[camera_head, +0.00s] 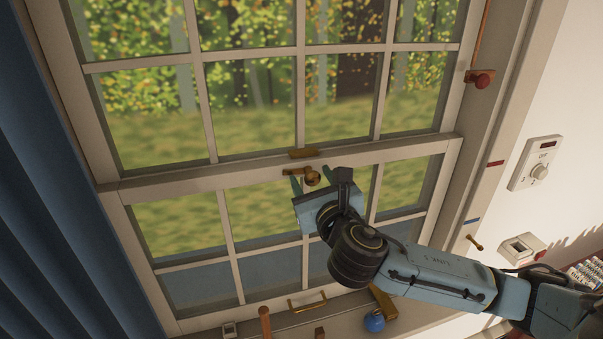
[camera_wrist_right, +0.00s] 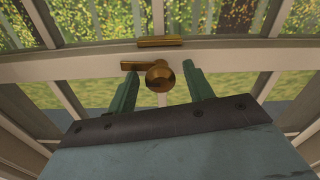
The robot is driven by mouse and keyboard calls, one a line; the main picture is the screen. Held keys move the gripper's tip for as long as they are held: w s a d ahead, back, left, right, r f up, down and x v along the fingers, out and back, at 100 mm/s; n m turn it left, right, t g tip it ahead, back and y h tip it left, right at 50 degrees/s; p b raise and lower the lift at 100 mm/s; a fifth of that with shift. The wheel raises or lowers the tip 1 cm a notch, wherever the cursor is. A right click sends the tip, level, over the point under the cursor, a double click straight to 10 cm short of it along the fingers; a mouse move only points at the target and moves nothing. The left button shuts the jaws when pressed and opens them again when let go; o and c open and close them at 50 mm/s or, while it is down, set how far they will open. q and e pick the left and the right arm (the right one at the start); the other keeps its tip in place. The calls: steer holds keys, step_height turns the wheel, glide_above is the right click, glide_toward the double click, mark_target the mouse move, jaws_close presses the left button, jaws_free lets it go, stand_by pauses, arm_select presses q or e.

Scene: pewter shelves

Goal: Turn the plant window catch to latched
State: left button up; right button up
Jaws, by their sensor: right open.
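The window catch is a brass piece with a round knob and a short lever (camera_head: 312,177) on the meeting rail of the sash window. In the right wrist view its knob (camera_wrist_right: 160,76) sits between my fingers, and its lever points left along the rail. A brass keeper plate (camera_head: 303,153) is fixed on the rail just above the catch. My right gripper (camera_head: 310,182) is open, its two green fingers either side of the knob with gaps showing. Whether either finger touches the knob I cannot tell. My left gripper is not in view.
The window's white sashes surround the catch. A blue curtain (camera_head: 60,190) hangs at the left. A dial box (camera_head: 536,163) and a switch (camera_head: 522,248) are on the right wall. A brass sash handle (camera_head: 307,303) and a blue round thing (camera_head: 374,321) are near the sill.

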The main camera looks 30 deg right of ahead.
steer(key=shift+w+d, duration=0.1)
steer(key=shift+w, duration=0.15)
steer(key=shift+s, duration=0.1)
steer(key=shift+c, duration=0.7)
steer(key=c, duration=0.8)
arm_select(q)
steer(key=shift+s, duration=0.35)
arm_select(e)
steer(key=shift+c, duration=0.2)
